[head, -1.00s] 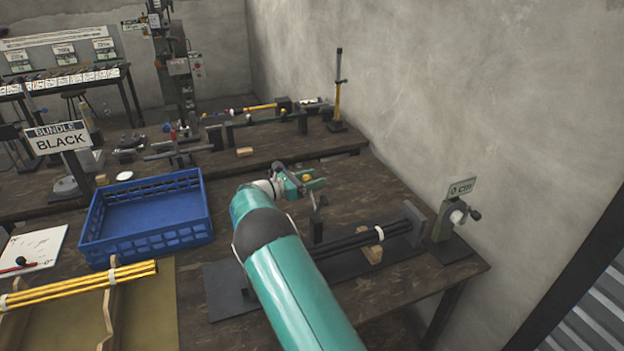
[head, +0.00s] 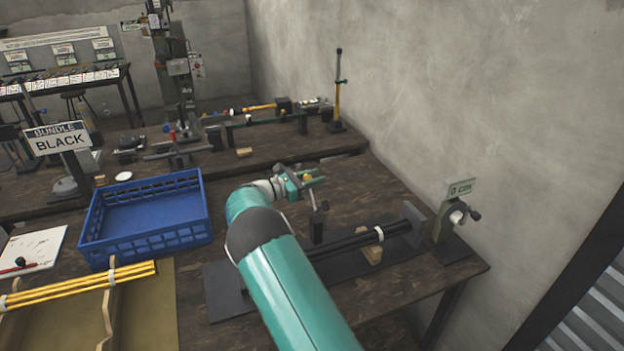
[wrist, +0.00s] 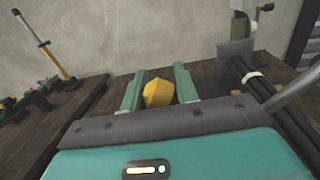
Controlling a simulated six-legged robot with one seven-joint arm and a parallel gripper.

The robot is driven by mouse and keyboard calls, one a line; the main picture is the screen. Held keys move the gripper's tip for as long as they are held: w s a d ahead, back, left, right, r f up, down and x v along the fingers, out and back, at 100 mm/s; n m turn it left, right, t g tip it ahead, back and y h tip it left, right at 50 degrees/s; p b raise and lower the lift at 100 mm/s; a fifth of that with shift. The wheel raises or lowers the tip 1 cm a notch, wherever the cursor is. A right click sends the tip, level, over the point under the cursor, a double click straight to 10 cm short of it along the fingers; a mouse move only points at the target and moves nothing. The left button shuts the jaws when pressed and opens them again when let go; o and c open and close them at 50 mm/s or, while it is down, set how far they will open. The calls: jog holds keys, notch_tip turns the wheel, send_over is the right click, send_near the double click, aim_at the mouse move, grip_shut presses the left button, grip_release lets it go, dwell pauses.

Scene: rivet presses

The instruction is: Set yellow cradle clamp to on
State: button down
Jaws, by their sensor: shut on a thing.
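My gripper (head: 305,179) is at the end of the teal arm, above the right part of the near bench. It is shut on a yellow knob (wrist: 158,94), which sits between the two teal fingers in the wrist view. The knob appears to belong to the cradle clamp. A grey bar and dark clamp post (head: 317,230) stand just below the gripper, beside the black rods. The join between knob and clamp is partly hidden by my gripper, so the clamp's setting cannot be read.
Black rods (head: 345,242) with a white band lie in the cradle below. A post with a "0 cm" sign (head: 460,188) stands at the right bench end. A blue crate (head: 145,241) and yellow rods (head: 100,284) are left. The wall rises behind.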

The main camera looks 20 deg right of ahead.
jog(key=s+r+m+g, duration=0.1)
jog(key=s+r+m, duration=0.1)
jog(key=s+m, duration=0.7)
jog(key=shift+s+r+m+h, duration=0.25)
jog(key=shift+m+h, duration=0.15)
jog(key=shift+m, duration=0.1)
jog(key=shift+f, duration=0.15)
jog(key=c, duration=1.1)
grip_release()
jog(key=a, duration=0.9)
jog(key=a+f, duration=0.1)
jog(key=a, duration=0.3)
jog(key=shift+s+a, duration=0.35)
jog(key=shift+s, duration=0.05)
